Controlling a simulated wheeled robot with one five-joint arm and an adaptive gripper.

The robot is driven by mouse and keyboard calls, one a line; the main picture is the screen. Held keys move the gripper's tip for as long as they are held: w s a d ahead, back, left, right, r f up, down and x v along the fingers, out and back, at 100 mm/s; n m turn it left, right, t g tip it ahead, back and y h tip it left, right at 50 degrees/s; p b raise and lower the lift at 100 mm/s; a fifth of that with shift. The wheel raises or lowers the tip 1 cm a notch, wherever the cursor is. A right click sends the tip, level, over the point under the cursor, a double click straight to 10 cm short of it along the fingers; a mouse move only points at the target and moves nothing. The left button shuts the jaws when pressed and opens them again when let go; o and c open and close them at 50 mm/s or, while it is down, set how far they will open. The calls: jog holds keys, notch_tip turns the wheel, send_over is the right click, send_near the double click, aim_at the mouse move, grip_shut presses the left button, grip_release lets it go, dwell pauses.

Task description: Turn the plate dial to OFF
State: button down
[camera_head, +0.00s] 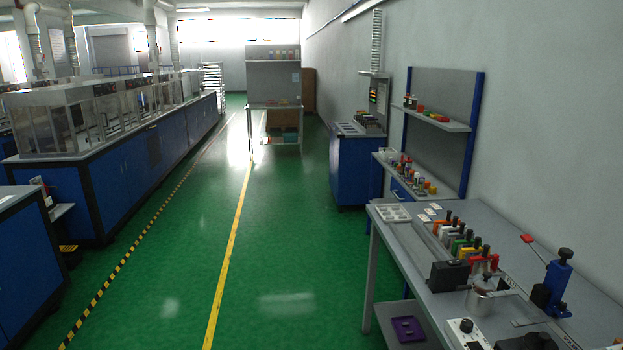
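A white box (461,341) with a round dark dial (466,326) on its top stands at the near edge of the grey workbench (412,245), at the bottom right of the head view. It may be the plate dial, but its markings and setting are too small to read. The picture's lower edge cuts the box off. My gripper does not show in this view, and nothing is seen touching the dial.
A metal pot (479,301) stands just behind the box. A blue press (553,283) with a red-tipped lever stands to the right. Coloured-handled tools (466,243) line the bench. A purple tray (408,328) lies on a lower shelf. The green floor (291,265) left of the bench is clear.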

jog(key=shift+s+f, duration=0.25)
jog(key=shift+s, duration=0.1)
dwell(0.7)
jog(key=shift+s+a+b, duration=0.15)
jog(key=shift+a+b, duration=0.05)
jog(key=shift+b, duration=0.25)
dwell(0.7)
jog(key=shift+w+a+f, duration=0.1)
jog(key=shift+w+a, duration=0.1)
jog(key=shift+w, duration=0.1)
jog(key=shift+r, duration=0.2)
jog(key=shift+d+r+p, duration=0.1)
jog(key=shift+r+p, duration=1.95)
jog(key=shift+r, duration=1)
